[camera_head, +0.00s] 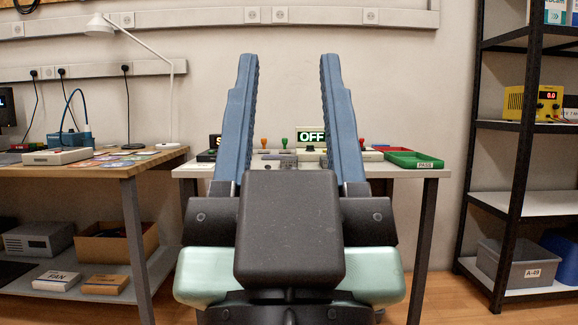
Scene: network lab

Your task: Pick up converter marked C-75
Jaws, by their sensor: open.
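My gripper (290,68) is open and empty in the middle of the head view, with its two blue fingers pointing up and spread apart. Behind it stands a white table (408,172) with devices on it, partly hidden by the fingers. I cannot make out any converter marked C-75; no such marking is readable.
The table holds a green tray (428,161) labelled PASS and a display reading OFF (311,136). A wooden workbench (60,171) with a lamp (100,25) stands left. A black shelf rack (524,125) stands right, with a yellow instrument (549,104) and a grey bin (503,270).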

